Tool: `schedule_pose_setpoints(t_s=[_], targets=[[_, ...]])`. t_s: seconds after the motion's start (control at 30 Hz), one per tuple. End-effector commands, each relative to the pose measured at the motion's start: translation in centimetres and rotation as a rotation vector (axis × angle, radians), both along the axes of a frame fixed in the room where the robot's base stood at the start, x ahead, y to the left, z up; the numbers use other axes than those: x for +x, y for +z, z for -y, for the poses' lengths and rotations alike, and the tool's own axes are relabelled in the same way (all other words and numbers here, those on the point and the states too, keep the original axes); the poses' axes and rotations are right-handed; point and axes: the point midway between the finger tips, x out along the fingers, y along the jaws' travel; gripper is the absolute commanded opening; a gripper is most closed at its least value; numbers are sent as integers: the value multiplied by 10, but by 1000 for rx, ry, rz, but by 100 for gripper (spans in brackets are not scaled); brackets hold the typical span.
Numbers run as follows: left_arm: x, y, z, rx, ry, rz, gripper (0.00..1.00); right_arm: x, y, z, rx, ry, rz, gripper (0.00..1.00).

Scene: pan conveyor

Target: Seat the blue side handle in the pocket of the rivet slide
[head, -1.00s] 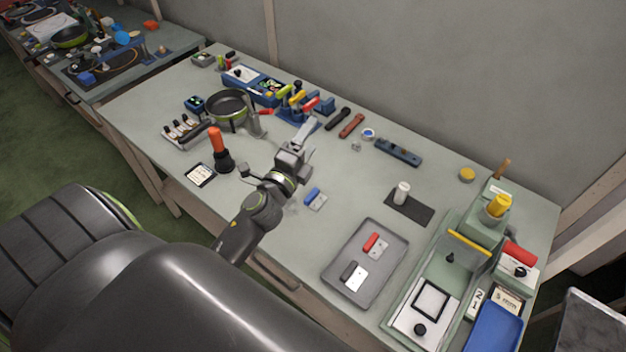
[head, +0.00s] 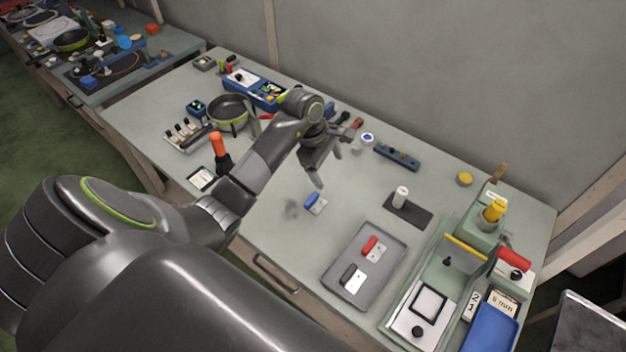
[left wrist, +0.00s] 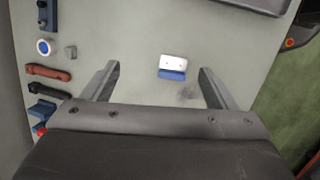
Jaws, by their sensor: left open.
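The blue side handle (head: 312,199), with a pale plate carrying small holes, lies on the table near the middle. In the left wrist view the blue handle (left wrist: 172,74) shows between my fingertips, farther off on the table. My left gripper (head: 329,168) is open and empty, above the table behind the handle and not touching it. The likely rivet slide (head: 405,327) is a white plate with a black-framed square and black knob, in the green fixture at the right. Whether that square is the pocket, I cannot tell. My right gripper does not show.
A grey tray (head: 332,277) with a red handle and a black handle stands between the blue handle and the green fixture (head: 447,277). A white cylinder (head: 401,195) stands on a dark mat. A pan (head: 230,109) and an orange-handled tool (head: 217,145) stand left.

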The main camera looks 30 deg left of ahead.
Motion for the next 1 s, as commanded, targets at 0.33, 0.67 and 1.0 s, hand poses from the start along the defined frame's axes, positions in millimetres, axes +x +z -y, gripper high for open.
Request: schedule_pose_setpoints(t_s=[0.33,0.67,1.0], targets=[[-14,13,-46,232,-39,-168,80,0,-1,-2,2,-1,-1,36],[-14,-19,-46,232,-39,-169,80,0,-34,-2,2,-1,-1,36],[-14,-57,-46,231,-39,-168,80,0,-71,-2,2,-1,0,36]])
